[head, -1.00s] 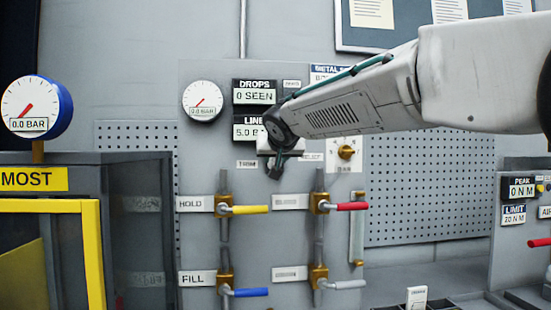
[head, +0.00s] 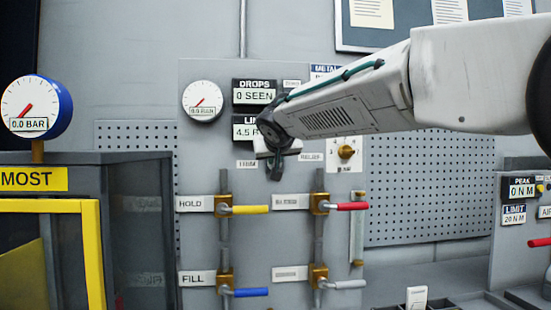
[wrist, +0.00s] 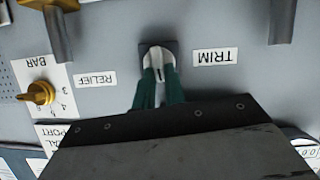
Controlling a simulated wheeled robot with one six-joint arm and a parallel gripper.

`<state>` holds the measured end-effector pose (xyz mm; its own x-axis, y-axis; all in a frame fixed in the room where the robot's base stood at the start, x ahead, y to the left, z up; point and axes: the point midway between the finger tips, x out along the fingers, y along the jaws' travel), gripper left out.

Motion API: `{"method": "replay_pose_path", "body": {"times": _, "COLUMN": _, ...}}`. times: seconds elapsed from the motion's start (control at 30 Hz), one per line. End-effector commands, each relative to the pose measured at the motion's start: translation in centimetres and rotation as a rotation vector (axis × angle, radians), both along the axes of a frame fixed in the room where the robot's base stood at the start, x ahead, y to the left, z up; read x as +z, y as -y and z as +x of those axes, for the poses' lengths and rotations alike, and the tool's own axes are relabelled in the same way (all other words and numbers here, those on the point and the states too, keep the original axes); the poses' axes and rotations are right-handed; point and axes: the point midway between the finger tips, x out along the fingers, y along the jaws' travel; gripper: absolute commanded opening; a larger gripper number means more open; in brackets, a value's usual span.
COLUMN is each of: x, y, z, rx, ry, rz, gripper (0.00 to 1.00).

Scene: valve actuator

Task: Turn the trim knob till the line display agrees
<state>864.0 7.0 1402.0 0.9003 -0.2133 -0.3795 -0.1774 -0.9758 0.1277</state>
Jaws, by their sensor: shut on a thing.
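My gripper (wrist: 159,78) is at the panel beside the TRIM label (wrist: 215,57) in the wrist view. Its green-sided fingers are shut on the trim knob (wrist: 158,47), a dark square-looking piece mostly hidden by the fingers. In the head view my gripper (head: 276,168) hangs tilted in front of the panel, and the knob is hidden behind it. The line display (head: 244,132) reads about 4.5, its right part covered by my arm.
The DROPS display (head: 254,96) reads 0 SEEN. The round panel gauge (head: 202,101) sits left of it. A brass relief knob (head: 346,152) is close on the right. Below are valves with a yellow handle (head: 250,210) and a red handle (head: 352,206).

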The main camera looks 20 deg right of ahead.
Motion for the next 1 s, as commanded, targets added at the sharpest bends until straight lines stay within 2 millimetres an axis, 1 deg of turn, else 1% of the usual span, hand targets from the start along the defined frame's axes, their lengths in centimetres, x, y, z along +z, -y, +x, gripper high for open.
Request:
{"method": "replay_pose_path", "body": {"times": 0.6, "x": -0.5, "y": -1.1, "z": 0.2, "rx": 0.001, "ry": -0.101, "rz": -0.549, "gripper": 0.0}}
{"method": "replay_pose_path", "body": {"times": 0.8, "x": -0.7, "y": -1.3, "z": 0.2, "rx": 0.002, "ry": -0.128, "rz": -0.704, "gripper": 0.0}}
{"method": "replay_pose_path", "body": {"times": 1.0, "x": -0.9, "y": -1.4, "z": 0.2, "rx": 0.001, "ry": -0.149, "rz": -0.82, "gripper": 0.0}}
